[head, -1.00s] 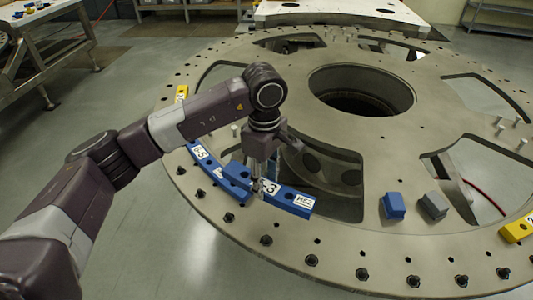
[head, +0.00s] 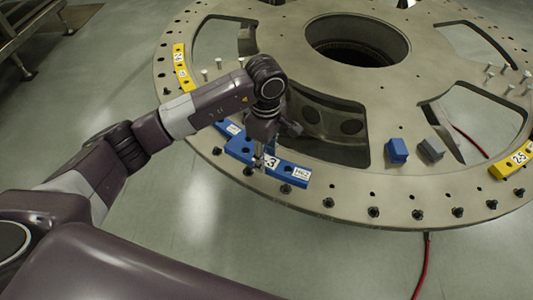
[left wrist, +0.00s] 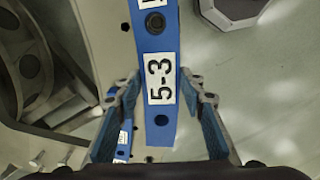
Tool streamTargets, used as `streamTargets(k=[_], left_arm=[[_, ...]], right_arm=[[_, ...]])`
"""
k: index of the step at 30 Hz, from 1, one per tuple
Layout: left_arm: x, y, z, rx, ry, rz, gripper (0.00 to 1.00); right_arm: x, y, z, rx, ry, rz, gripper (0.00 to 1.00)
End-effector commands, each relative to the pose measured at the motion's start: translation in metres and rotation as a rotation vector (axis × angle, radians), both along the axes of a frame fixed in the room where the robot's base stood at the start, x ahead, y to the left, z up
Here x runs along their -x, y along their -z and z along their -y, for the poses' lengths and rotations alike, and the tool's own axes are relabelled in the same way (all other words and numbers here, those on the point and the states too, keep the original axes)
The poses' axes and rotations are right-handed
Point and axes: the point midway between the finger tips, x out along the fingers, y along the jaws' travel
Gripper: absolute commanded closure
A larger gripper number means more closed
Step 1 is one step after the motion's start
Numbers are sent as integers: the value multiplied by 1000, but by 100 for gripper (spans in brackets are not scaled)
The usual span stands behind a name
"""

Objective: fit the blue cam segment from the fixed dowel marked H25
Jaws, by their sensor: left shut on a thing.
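My left gripper (head: 262,160) is shut on a blue cam segment (head: 292,172) over the near left part of the turret plate's rim. In the left wrist view the fingers (left wrist: 163,95) are on either side of the segment, at its 5-3 label (left wrist: 160,78). Dark holes show in the segment there. In the head view a second white label, too small to read surely, is at its right end. Another blue segment (head: 228,128) lies on the plate, partly hidden behind my arm. I cannot tell whether the held segment touches the plate. The H25 dowel cannot be made out. My right gripper is not in view.
The turret plate (head: 440,185) has large cutouts and a row of dark bolts along its rim. A blue block (head: 397,150) and a grey block (head: 431,149) stand to the right. Yellow segments (head: 180,68) lie at the far left and right (head: 512,160). A red cable (head: 424,265) hangs at the front.

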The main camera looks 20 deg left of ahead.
Motion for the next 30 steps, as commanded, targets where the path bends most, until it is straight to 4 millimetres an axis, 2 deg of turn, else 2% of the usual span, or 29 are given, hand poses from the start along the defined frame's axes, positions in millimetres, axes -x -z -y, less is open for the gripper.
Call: streamTargets(k=[14,30], left_arm=[[0,25,1,1,-1,1,99],[-1,52,0,1,0,2,99]], right_arm=[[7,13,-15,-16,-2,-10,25],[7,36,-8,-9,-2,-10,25]])
